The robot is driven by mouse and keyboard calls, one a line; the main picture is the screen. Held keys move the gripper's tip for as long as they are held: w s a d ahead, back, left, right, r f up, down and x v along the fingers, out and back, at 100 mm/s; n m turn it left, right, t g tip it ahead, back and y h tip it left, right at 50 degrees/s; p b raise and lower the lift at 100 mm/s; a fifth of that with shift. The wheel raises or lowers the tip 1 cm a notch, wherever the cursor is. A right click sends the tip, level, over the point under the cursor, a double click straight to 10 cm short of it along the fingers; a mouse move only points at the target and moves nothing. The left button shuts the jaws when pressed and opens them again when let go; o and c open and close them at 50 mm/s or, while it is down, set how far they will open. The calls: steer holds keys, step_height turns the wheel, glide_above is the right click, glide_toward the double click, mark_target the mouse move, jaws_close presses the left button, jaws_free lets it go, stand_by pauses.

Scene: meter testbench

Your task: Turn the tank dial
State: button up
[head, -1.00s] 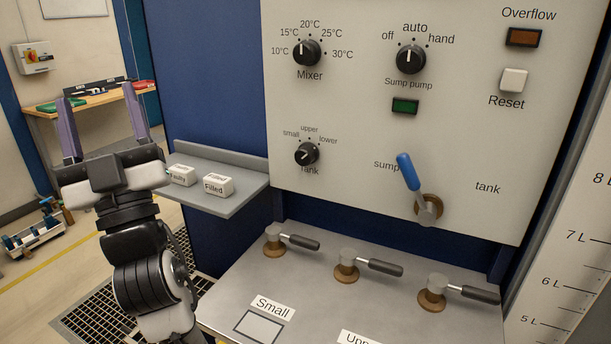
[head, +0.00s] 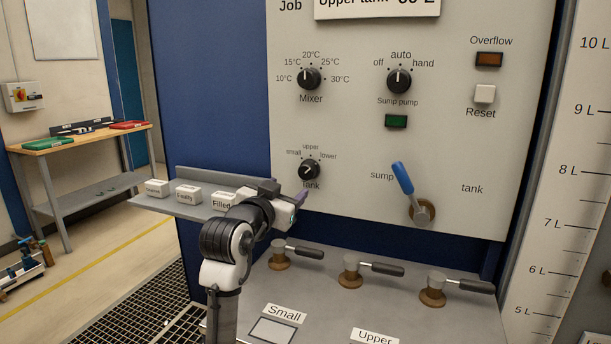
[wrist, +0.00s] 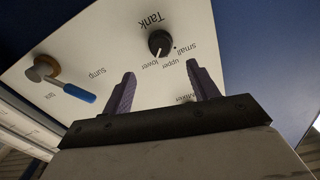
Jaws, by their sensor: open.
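The tank dial (head: 309,169) is a small black knob low on the left of the pale panel, with small, upper and lower marks around it. It also shows upside down in the wrist view (wrist: 160,43), where its white line seems to point toward "lower". In the head view its line is too small to read surely. My gripper (head: 301,200) is just below the dial, seen from the side, with a purple finger near the panel. In the wrist view my gripper (wrist: 163,84) is open and empty, its fingers apart, and the dial lies beyond the gap, untouched.
A blue-handled lever (head: 402,178) sticks out right of the dial. The mixer knob (head: 309,79) is above it. A grey shelf (head: 160,203) with labelled white blocks is left of my gripper. Several valves with dark handles, such as the left one (head: 280,256), stand below.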

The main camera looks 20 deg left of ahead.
mark_target(305, 174)
steer(key=w+p, duration=0.2)
steer(key=w, duration=0.9)
steer(key=shift+w+d, duration=0.15)
steer(key=shift+d, duration=0.05)
steer(key=shift+c, duration=0.5)
steer(key=c, duration=0.9)
steer(key=shift+p, duration=0.3)
steer(key=shift+r+n, duration=0.1)
steer(key=shift+n, duration=0.2)
steer(key=n+p, duration=0.2)
steer(key=shift+d+n, duration=0.1)
steer(key=shift+n, duration=0.3)
steer(key=n+p, duration=0.3)
steer(key=n, duration=0.2)
steer(key=shift+n, duration=0.3)
